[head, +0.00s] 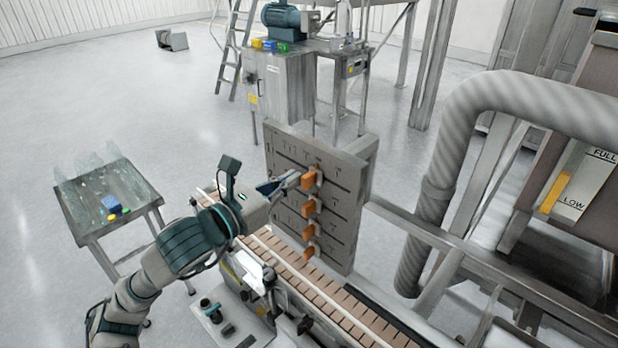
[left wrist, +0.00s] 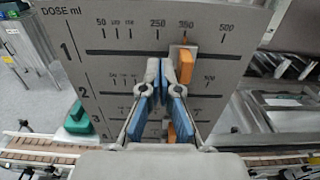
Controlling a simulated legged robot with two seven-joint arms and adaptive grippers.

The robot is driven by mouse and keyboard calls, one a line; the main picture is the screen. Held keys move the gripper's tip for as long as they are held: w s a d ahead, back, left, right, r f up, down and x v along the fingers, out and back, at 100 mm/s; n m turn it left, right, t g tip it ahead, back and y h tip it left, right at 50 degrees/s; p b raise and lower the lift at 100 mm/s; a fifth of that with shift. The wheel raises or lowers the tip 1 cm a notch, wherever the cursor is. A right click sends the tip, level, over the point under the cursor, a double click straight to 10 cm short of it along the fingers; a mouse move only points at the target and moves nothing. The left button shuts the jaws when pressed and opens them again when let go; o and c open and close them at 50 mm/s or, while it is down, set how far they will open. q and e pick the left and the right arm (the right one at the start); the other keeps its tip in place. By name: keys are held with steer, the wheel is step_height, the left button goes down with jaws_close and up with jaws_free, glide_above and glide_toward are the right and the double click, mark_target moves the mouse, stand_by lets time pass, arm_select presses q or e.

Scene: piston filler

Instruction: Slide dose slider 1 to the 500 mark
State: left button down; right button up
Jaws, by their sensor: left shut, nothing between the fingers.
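The grey dose panel (head: 340,235) stands over the conveyor and has several slotted rows with orange handles. In the left wrist view the panel (left wrist: 110,68) reads "DOSE ml", with row 1 on top and marks from 50 to 500. The orange handle of dose slider 1 (left wrist: 186,62) sits at about the 350 mark, left of the 500 mark; it is the top handle (head: 309,181) in the head view. My left gripper (head: 292,181) is shut and empty. Its blue-padded fingertips (left wrist: 160,66) are just left of that handle; contact is unclear. My right gripper is not in view.
Lower orange handles (head: 308,207) line up below slider 1. The brown conveyor (head: 330,300) runs under the panel. A thick grey pipe (head: 440,150) rises at right. A small table (head: 85,205) stands at left. A green button-like part (left wrist: 77,118) is left of the fingers.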

arm_select(q)
steer(key=shift+s+d, duration=0.5)
steer(key=shift+d, duration=0.1)
steer(key=shift+s+d, duration=0.35)
steer(key=shift+d, duration=0.1)
steer(key=shift+s+d+b, duration=0.45)
steer(key=shift+s+d, duration=0.25)
steer(key=shift+d, duration=0.25)
steer(key=shift+w+a+b, duration=0.4)
steer(key=shift+w+a, duration=0.05)
steer(key=shift+a, duration=0.2)
steer(key=b+v, duration=0.2)
steer(key=v, duration=0.6)
